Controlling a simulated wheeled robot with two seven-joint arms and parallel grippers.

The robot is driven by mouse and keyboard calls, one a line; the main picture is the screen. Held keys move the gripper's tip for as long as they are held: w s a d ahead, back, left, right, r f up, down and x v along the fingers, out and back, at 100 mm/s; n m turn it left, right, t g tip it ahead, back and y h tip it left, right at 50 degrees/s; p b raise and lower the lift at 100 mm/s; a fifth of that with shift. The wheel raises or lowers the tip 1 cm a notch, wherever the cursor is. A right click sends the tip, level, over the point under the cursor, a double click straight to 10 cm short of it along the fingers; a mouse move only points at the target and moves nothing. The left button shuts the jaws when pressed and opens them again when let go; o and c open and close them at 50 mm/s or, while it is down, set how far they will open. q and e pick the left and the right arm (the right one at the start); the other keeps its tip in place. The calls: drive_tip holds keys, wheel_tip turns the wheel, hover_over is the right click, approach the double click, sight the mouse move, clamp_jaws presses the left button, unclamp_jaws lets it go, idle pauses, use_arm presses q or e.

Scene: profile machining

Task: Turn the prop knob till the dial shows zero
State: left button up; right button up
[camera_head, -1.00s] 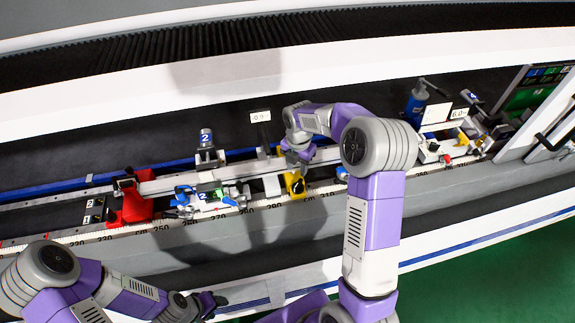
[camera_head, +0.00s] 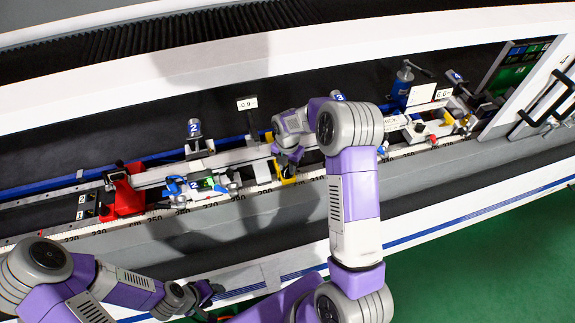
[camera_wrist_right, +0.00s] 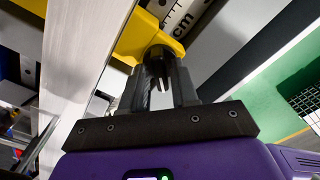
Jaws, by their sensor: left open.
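The yellow prop (camera_head: 287,176) stands under the pale profile bar (camera_head: 230,157) in the head view, partly hidden by my right gripper (camera_head: 289,157). In the right wrist view the prop (camera_wrist_right: 140,40) is close ahead, and its dark knob (camera_wrist_right: 157,55) sits between the fingers of my right gripper (camera_wrist_right: 160,80), which appear closed around it. The dial display (camera_head: 247,104) stands on a post behind the bar and seems to read -0.9; the sign is hard to make out. My left gripper (camera_head: 206,293) is open and empty at the lower left, away from the machine.
A red clamp (camera_head: 122,195) holds the bar's left end. Blue-handled clamps (camera_head: 190,186) stand left of the prop. A second unit with a display (camera_head: 443,93) and a blue cylinder (camera_head: 403,80) is at the right. The green floor (camera_head: 480,250) in front is clear.

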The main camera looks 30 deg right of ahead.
clamp_jaws()
drive_tip(key=shift+m, duration=0.3)
